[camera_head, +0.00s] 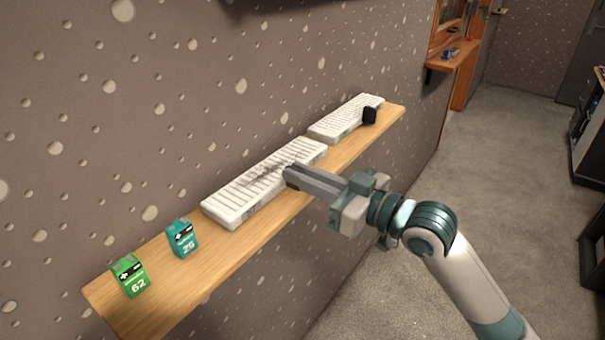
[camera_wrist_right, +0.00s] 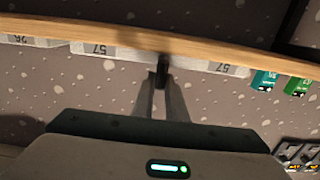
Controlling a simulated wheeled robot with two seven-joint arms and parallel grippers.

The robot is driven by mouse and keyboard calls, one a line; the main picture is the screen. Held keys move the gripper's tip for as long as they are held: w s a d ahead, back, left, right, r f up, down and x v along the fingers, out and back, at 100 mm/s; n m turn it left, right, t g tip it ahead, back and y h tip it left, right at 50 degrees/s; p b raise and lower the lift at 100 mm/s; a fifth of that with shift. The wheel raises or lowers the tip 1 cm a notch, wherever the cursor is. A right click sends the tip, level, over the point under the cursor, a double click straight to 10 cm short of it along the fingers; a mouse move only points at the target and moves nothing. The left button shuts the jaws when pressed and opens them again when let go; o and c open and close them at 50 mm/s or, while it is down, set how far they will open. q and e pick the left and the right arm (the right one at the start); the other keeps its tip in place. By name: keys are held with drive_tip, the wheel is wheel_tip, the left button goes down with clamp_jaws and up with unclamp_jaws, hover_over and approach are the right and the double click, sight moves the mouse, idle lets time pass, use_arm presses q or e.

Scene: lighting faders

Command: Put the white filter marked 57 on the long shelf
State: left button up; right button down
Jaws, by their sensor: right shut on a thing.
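The white filter marked 57 (camera_head: 238,204) is a long, flat, ribbed panel lying along the long shelf (camera_head: 175,281). Its front edge shows the number 57 near both ends in the right wrist view (camera_wrist_right: 98,49). My right gripper (camera_head: 288,176) is at the middle of its front side. In the wrist view the fingertips (camera_wrist_right: 162,76) are closed on a small dark tab there. The filter appears to rest on the shelf board. My left gripper is not in view.
A second white filter (camera_head: 338,122) with a black tab (camera_head: 369,115) lies farther along the shelf. A teal box marked 25 (camera_head: 182,239) and a green box marked 62 (camera_head: 131,276) stand at the near end. A bumpy wall (camera_head: 110,110) backs the shelf.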

drive_tip(key=shift+f, duration=0.1)
drive_tip(key=c, duration=1.8)
unclamp_jaws()
drive_tip(key=shift+o, duration=0.2)
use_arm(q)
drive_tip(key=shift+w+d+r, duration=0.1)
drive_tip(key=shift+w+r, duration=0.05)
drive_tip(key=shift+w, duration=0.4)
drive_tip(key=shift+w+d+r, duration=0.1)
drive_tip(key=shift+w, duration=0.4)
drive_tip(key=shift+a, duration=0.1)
